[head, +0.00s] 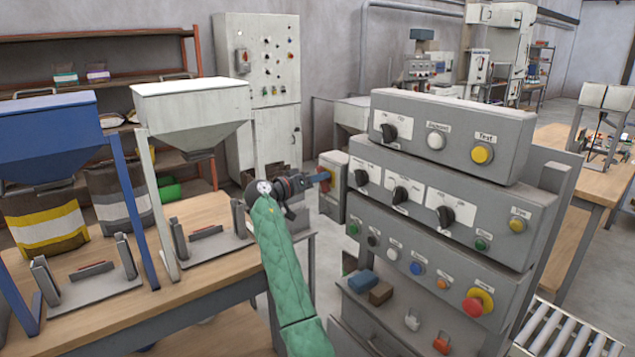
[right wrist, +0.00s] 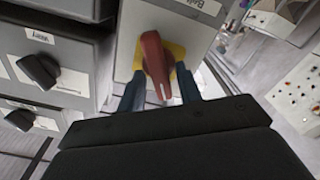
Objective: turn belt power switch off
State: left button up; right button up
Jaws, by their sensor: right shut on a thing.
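The belt power switch is a red rotary handle (right wrist: 155,62) on a yellow plate (right wrist: 178,52), on the front of a small grey box (head: 335,205) left of the big control panel. In the right wrist view the handle stands nearly upright in the picture, and a partly cut-off label (right wrist: 207,8) shows beside it. My right gripper (head: 321,180) reaches the box from the left in the head view. Its two blue fingers (right wrist: 160,88) are on either side of the handle, shut on it. In the head view the gripper mostly hides the switch. My left gripper is not in view.
The stepped grey control panel (head: 445,188) with black knobs, buttons and a red emergency stop (head: 476,302) stands close right of my right arm. A wooden table (head: 215,268) with a blue hopper (head: 50,130) and a white hopper (head: 192,105) is at left.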

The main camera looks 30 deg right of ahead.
pick_arm(q)
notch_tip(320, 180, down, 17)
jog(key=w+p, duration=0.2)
jog(key=p, duration=0.2)
pick_arm(e)
jog(key=shift+w+f+n, duration=0.1)
jog(key=shift+w+n, duration=0.05)
jog(key=shift+n, duration=2.9)
jog(key=shift+w+f+n, duration=0.1)
jog(key=shift+n, duration=2.95)
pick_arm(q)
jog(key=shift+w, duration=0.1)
pick_arm(e)
jog(key=o, duration=0.6)
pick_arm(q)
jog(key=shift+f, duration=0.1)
pick_arm(e)
jog(key=shift+f, duration=0.1)
jog(key=shift+a, duration=0.1)
